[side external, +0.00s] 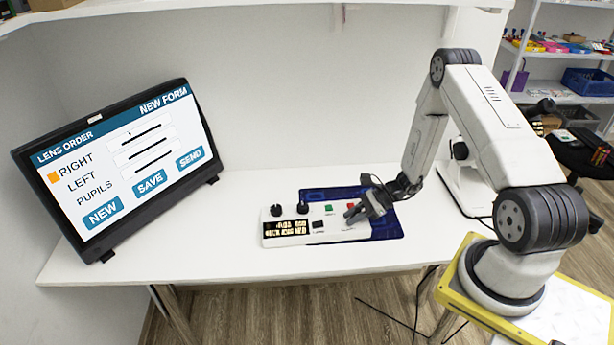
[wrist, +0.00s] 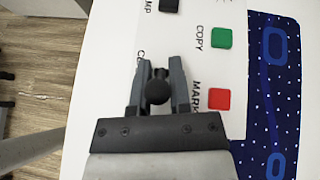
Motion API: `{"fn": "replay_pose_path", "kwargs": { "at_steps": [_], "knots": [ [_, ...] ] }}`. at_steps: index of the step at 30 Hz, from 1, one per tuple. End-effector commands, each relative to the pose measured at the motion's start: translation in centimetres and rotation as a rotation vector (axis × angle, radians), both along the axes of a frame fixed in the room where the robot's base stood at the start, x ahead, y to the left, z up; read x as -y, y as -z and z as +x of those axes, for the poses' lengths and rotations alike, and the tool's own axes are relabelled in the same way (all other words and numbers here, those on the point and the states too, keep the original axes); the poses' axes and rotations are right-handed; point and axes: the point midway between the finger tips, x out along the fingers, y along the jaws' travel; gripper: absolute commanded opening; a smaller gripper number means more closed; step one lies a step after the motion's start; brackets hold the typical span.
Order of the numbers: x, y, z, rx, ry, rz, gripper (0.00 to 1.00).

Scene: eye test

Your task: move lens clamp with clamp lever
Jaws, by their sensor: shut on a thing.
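The white control panel (side external: 283,242) lies on the table, with a black display and labelled buttons. The clamp lever shows as a round black knob (wrist: 157,92) in the wrist view. My gripper (wrist: 159,68) has one finger on each side of this knob and is shut on it. A label starting with "C" beside the fingers is mostly hidden. In the side view my gripper (side external: 356,212) is low over the right end of the panel and hides the lever. I cannot make out a lens or the clamp itself.
A green COPY button (wrist: 221,38) and a red MARK button (wrist: 219,99) sit close to my fingers. Two black knobs (side external: 303,208) stand on the panel. A blue mat (side external: 388,228) lies beside it. A monitor (side external: 120,170) stands at left; the table between is clear.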

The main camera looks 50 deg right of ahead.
Motion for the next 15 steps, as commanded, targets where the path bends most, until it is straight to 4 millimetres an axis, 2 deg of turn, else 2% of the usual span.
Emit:
{"fn": "replay_pose_path", "kwargs": {
  "at_steps": [13, 14, 15],
  "knots": [
    [0.01, 0.01, -0.03, 0.011, -0.001, 0.012, 0.00],
    [0.01, 0.01, -0.03, 0.011, -0.001, 0.012, 0.30],
    [0.02, 0.02, -0.03, 0.010, 0.000, 0.012, 0.42]
  ]
}}
